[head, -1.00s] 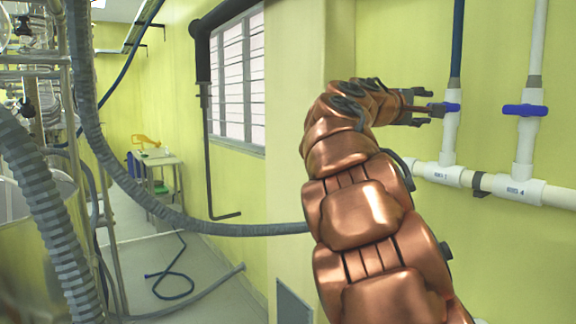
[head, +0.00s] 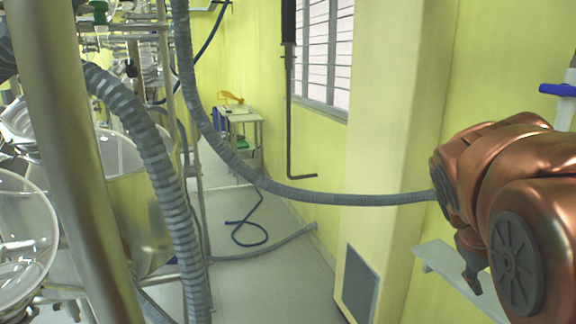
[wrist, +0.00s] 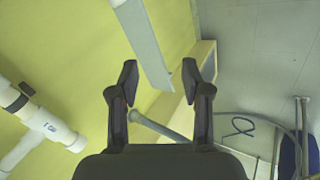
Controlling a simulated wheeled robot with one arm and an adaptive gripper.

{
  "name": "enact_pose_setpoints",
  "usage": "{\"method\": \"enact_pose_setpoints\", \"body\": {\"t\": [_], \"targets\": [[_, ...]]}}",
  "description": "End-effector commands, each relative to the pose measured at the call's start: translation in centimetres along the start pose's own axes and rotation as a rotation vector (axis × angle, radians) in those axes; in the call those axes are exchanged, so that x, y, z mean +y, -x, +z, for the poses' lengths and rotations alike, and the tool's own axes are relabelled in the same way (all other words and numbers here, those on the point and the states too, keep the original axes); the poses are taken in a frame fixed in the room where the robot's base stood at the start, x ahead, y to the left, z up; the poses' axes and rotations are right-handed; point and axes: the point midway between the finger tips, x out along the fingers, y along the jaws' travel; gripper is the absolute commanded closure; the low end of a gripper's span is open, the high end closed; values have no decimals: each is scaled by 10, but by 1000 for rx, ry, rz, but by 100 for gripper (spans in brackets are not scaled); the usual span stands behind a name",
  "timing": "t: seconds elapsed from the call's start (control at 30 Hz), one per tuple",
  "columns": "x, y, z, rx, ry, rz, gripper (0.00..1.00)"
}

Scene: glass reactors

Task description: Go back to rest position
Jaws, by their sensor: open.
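My gripper shows in the wrist view (wrist: 160,88) with its two dark fingers spread apart and nothing between them. In the head view my copper-coloured arm is folded at the right edge. A small dark part of the arm hangs low there, but whether it is the gripper is hard to tell. The blue valve handle (head: 558,90) on the white pipe is at the right edge of the head view, apart from the arm. In the wrist view the white pipe (wrist: 45,122) lies to the left of the fingers.
A grey corrugated hose (head: 290,193) sags across the head view and passes behind my arm. A light shelf (head: 440,262) sticks out below the arm. Glass reactors (head: 25,235) and a metal post (head: 70,150) stand at left. Open floor (head: 285,285) lies in the middle.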

Motion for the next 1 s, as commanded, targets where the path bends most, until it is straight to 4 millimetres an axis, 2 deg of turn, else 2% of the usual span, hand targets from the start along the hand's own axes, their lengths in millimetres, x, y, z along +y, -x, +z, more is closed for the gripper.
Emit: {"method": "enact_pose_setpoints", "body": {"t": [0.1, 0.3, 0.4, 0.5, 0.6, 0.7, 0.87, 1.0], "targets": [[-55, -2, 39, -57, -5, -143, 52], [-144, 4, 112, -179, -3, -359, 52], [-178, 10, 146, -237, 4, -439, 52], [-202, 16, 172, -286, 12, -496, 52], [-216, 20, 189, -320, 19, -529, 52], [-221, 21, 196, -333, 20, -541, 52], [-222, 21, 197, -335, 19, -543, 52], [-222, 21, 197, -335, 19, -542, 58]]}}
